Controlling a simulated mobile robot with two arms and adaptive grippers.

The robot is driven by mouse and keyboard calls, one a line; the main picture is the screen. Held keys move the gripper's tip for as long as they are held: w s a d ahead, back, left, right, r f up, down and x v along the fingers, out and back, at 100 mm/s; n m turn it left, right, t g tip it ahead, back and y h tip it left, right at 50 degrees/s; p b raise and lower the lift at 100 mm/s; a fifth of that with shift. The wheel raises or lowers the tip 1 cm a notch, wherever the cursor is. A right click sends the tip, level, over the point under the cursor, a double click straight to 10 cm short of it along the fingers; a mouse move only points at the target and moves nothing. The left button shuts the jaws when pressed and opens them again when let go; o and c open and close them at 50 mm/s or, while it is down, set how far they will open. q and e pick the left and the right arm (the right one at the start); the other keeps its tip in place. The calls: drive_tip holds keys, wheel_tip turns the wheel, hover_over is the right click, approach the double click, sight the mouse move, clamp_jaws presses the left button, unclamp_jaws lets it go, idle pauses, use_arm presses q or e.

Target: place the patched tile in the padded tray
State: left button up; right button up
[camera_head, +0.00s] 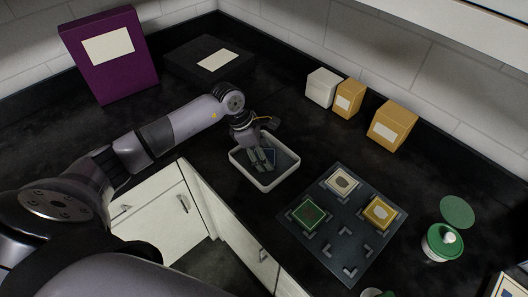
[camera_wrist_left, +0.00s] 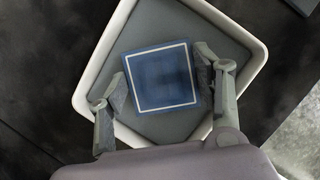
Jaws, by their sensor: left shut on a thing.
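The white-rimmed tray with grey padding (camera_head: 286,173) stands on the dark counter; it fills much of the left wrist view (camera_wrist_left: 165,24). A square blue tile with a thin white border (camera_wrist_left: 162,80) is between the fingers of my left gripper (camera_wrist_left: 164,84). The fingers are shut on its two opposite sides. In the head view my left gripper (camera_head: 262,160) points down inside the tray's outline and partly hides the blue tile (camera_head: 271,154). I cannot tell whether the tile touches the padding. My right gripper is not in view.
A dark board (camera_head: 340,238) to the right holds a cream tile (camera_head: 342,181), a green tile (camera_head: 308,214) and a yellow tile (camera_head: 380,212). A green jar (camera_head: 438,245) stands further right. Boxes (camera_head: 392,127) and a purple binder-like box (camera_head: 110,55) stand behind.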

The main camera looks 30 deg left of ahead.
use_arm(q)
drive_tip(key=shift+f+b, duration=0.25)
drive_tip(key=shift+b, duration=0.05)
drive_tip(key=o, duration=1.3)
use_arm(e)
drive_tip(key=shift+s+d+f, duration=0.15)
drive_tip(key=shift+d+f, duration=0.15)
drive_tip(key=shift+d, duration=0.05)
use_arm(q)
drive_tip(key=shift+r, duration=0.15)
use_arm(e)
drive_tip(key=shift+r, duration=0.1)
use_arm(q)
drive_tip(key=shift+r+p, duration=0.25)
drive_tip(key=shift+p, duration=0.2)
drive_tip(key=shift+b+v, duration=2.1)
drive_tip(key=shift+v, duration=3.85)
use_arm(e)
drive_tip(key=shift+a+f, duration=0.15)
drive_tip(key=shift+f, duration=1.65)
use_arm(q)
drive_tip(key=shift+s+f, duration=0.1)
